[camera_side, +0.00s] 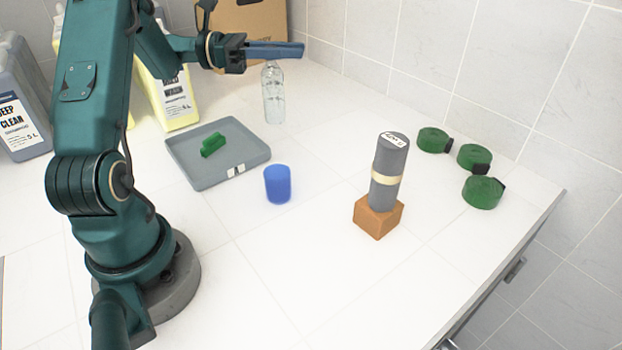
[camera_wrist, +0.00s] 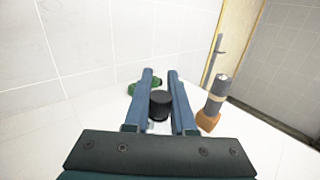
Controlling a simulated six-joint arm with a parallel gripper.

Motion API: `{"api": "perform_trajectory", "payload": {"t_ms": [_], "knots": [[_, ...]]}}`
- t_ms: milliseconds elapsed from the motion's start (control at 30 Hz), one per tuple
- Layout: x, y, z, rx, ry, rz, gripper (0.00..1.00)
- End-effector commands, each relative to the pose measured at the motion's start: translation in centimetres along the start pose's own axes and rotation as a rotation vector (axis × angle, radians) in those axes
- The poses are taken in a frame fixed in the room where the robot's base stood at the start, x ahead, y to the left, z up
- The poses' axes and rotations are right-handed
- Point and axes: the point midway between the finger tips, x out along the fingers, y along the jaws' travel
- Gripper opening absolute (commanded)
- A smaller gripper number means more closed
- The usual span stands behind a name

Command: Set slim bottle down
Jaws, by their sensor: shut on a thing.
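The slim bottle (camera_side: 273,95) is clear and stands upright below my gripper in the side view, near the back of the white worktop. My gripper (camera_side: 302,49) has long blue fingers, held level, and is shut on the bottle's top. In the wrist view, the bottle's black cap (camera_wrist: 160,103) shows between the two fingers (camera_wrist: 160,76). The fingers hide the cap in the side view. I cannot tell whether the bottle's base touches the worktop or hangs just above it.
A grey tray (camera_side: 240,172) holding a green object (camera_side: 212,145) and a blue cup (camera_side: 278,184) are nearer. A grey roll (camera_side: 390,158) stands on an orange-brown block (camera_side: 378,222). Three green coils (camera_side: 482,192) lie right. Jugs (camera_side: 172,100) and a cardboard box (camera_side: 262,22) stand behind.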

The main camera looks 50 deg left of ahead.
Motion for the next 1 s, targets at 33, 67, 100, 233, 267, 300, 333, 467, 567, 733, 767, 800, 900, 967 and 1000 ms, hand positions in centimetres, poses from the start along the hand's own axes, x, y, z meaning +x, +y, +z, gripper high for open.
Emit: {"api": "perform_trajectory", "payload": {"t_ms": [33,67,100,233,267,300,333,467,567,733,767,800,900,967,1000], "knots": [[1.3,-0.4,-0.8,-0.007,-0.001,-0.009,0.0],[2.0,-0.5,-1.2,-0.007,0.001,-0.01,0.0],[2.9,-0.6,-1.7,-0.007,-0.001,-0.01,0.0],[5.6,-1.0,-3.4,-0.005,0.0,-0.01,0.0],[6.2,-1.1,-3.7,-0.005,0.001,-0.01,0.0],[6.8,-1.2,-4.1,-0.004,0.002,-0.008,0.0],[7.2,-1.2,-4.4,-0.003,0.001,-0.008,0.0],[8.3,-1.3,-5.0,-0.001,0.001,-0.004,0.0],[8.6,-1.4,-5.5,-0.002,0.002,-0.003,0.0],[8.5,-1.4,-7.9,-0.006,0.002,-0.002,0.0],[8.5,-1.4,-8.3,-0.004,0.001,-0.002,0.0],[8.5,-1.3,-8.7,-0.003,0.001,-0.002,0.0],[8.5,-1.3,-9.2,-0.001,0.001,-0.002,0.0],[8.5,-1.3,-9.2,0.001,0.001,-0.002,0.0],[8.5,-1.3,-9.2,0.001,0.001,-0.002,0.0]]}}
